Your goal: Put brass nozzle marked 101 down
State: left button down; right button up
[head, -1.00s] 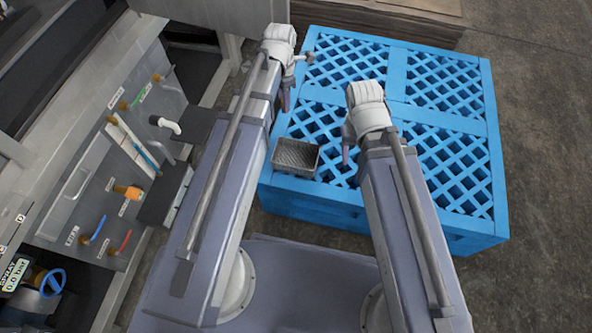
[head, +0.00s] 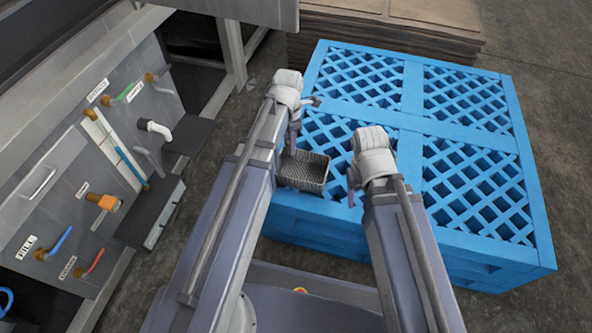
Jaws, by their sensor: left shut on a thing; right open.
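My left gripper (head: 292,138) is shut and points down above the back left edge of a small grey mesh tray (head: 306,172). What it holds is mostly hidden by the gripper and wrist, so I cannot make out the brass nozzle or its marking. The tray sits on the front left part of a blue lattice pallet (head: 412,120). Its visible floor looks empty. My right gripper (head: 352,188) is open and empty, just right of the tray, above the pallet's front edge.
A grey machine panel (head: 60,200) on the left carries several coloured handles and fittings, with dark shelves (head: 150,212) jutting out. A stack of brown sheets (head: 390,22) lies behind the pallet. Most of the pallet top is clear.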

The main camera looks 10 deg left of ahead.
pick_arm(q)
jog(key=shift+f+b, duration=4.4)
jog(key=shift+f, duration=0.3)
jog(key=shift+f, duration=0.1)
jog(key=shift+f, duration=0.15)
jog(key=c, duration=0.7)
grip_release()
jog(key=shift+o, duration=0.2)
jog(key=shift+r, duration=0.2)
